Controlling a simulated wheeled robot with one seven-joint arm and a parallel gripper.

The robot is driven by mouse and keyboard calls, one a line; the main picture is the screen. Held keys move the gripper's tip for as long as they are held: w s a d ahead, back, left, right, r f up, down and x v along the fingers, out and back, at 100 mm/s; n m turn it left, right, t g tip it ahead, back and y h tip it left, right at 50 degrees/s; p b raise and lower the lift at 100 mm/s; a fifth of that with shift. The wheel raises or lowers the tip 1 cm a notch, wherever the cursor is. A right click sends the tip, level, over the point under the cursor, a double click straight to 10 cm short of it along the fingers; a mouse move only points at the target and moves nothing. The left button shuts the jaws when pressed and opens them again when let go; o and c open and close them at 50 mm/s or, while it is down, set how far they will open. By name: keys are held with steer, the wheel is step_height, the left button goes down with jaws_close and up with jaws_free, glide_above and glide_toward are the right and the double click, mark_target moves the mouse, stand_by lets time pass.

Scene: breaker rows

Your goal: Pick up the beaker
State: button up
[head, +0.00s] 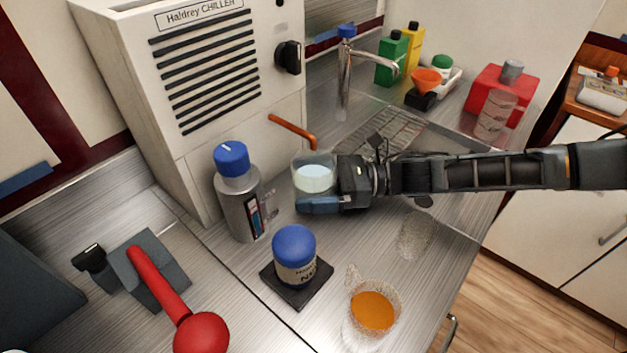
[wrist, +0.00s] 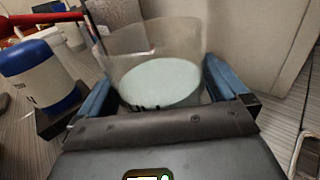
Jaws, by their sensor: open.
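A clear glass beaker (head: 313,174) with pale, whitish liquid stands upright on the metal counter, in front of the chiller. In the wrist view the beaker (wrist: 155,62) sits between the two blue fingers of my gripper (wrist: 160,95). In the head view my gripper (head: 318,196) reaches in from the right, with its near finger along the front of the beaker. The far finger is hidden behind the glass. The jaws are open around the beaker. I cannot tell whether either finger touches the glass.
A grey bottle with a blue cap (head: 238,195) stands close left of the beaker. A blue-lidded jar (head: 294,255) on a black pad and a glass of orange liquid (head: 372,311) are nearer the front. The chiller (head: 210,150) rises behind. A tap (head: 345,75) stands behind right.

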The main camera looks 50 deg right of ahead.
steer(key=shift+c, duration=0.3)
steer(key=c, duration=0.9)
steer(key=shift+c, duration=0.2)
steer(key=shift+r, duration=0.2)
